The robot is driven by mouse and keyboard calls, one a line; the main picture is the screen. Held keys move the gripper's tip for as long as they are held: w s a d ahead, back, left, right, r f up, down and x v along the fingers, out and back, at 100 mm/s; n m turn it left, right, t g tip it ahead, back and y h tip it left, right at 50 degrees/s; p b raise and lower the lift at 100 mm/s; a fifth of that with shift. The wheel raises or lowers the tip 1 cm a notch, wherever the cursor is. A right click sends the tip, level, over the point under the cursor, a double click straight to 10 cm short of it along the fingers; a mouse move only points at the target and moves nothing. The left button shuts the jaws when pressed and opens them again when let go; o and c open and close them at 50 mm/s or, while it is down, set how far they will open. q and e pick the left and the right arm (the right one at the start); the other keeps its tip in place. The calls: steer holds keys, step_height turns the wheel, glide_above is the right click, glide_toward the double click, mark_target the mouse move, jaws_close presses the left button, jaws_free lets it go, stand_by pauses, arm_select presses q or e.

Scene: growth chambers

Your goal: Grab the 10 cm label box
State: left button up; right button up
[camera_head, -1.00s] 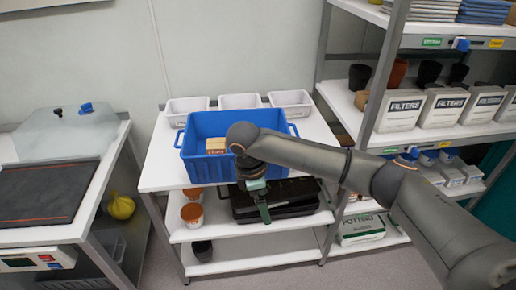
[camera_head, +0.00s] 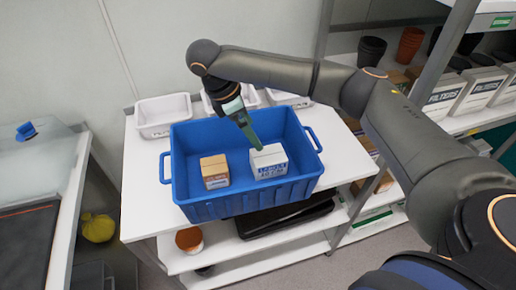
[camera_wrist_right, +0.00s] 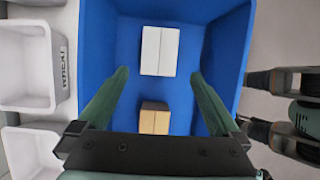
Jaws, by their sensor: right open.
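A white box (camera_head: 269,161) with dark blue lettering stands in the right part of a blue crate (camera_head: 240,205). A tan cardboard box (camera_head: 214,171) with a white printed front stands to its left in the crate. The print on both is too small to read surely. My right gripper (camera_head: 257,147) points down over the crate, its tip close to the white box's top. In the wrist view my right gripper (camera_wrist_right: 158,74) is open and empty. The white box (camera_wrist_right: 160,50) lies ahead between its fingertips, the tan box (camera_wrist_right: 154,118) nearer the palm. My left gripper is out of view.
The crate sits on a white shelf table (camera_head: 142,195). White bins (camera_head: 163,115) stand in a row behind it. A rack with filter boxes (camera_head: 468,98) is at the right, and a bench with a dark mat (camera_head: 25,245) at the left.

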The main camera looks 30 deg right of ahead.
glide_above(268, 155)
steer(key=a, duration=0.2)
step_height(268, 155, down, 6)
steer(key=shift+w+r, duration=0.1)
steer(key=x, duration=0.6)
steer(key=shift+w+b, duration=0.15)
steer(key=shift+b, duration=0.2)
steer(key=shift+f+p, duration=0.3)
steer(key=shift+p, duration=0.2)
steer(key=shift+c, duration=0.2)
steer(key=c, duration=1.1)
